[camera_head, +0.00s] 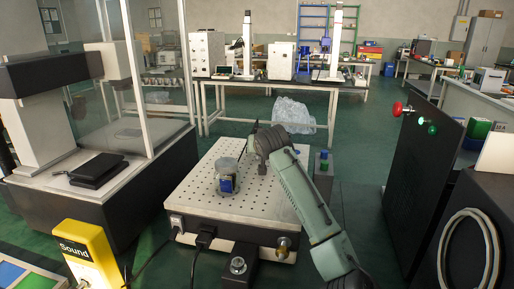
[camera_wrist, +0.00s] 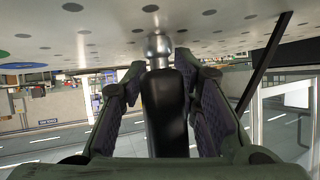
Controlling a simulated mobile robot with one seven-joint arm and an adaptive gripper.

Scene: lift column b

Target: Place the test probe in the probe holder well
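My gripper (camera_head: 262,143) is over the back part of a perforated metal plate (camera_head: 205,200), with my arm reaching in from the lower right. In the wrist view my gripper (camera_wrist: 160,72) has its two fingers on either side of a black rod-like body with a silver rounded end, apparently the test probe (camera_wrist: 165,110). The fingers appear to be closed on it. Its silver end points at the plate (camera_wrist: 225,22) and looks close to it; I cannot tell whether it touches. I cannot identify the probe holder well for certain.
A clear round container (camera_head: 227,176) with a dark blue item stands on the plate's left part. A post with blue and green parts (camera_head: 324,162) stands right of the plate. A yellow "Sound" box (camera_head: 85,252) is front left. Black panels (camera_head: 425,150) stand at right.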

